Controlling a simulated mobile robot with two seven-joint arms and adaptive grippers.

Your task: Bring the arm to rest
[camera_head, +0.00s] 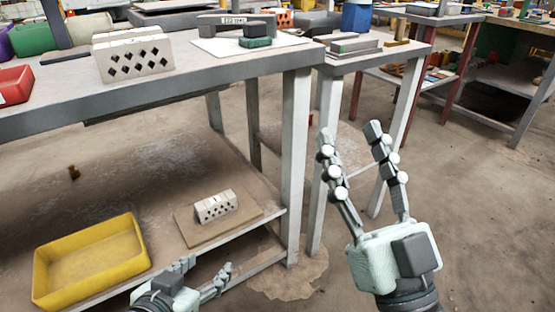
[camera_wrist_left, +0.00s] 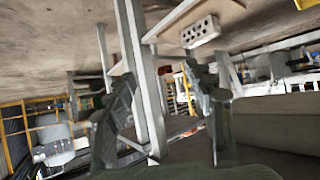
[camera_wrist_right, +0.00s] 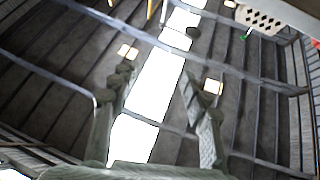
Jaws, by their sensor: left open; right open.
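My left gripper (camera_head: 205,277) is low at the bottom of the head view, in front of the lower shelf, open and empty. Its fingers (camera_wrist_left: 165,105) stand apart in the left wrist view with table legs behind them. My right gripper (camera_head: 350,135) is raised at the right of the head view, fingers pointing up and spread, open and empty. In the right wrist view its fingers (camera_wrist_right: 160,85) are apart with nothing between them. A white hollow brick (camera_head: 215,206) lies on a brown board on the lower shelf. Another hollow brick (camera_head: 133,57) stands on the table top.
A yellow tray (camera_head: 90,262) sits on the lower shelf at left. The table (camera_head: 215,80) holds a red bin (camera_head: 15,86) and a green block (camera_head: 255,42). A smaller table (camera_head: 395,50) adjoins at right. The floor (camera_head: 480,220) at right is clear.

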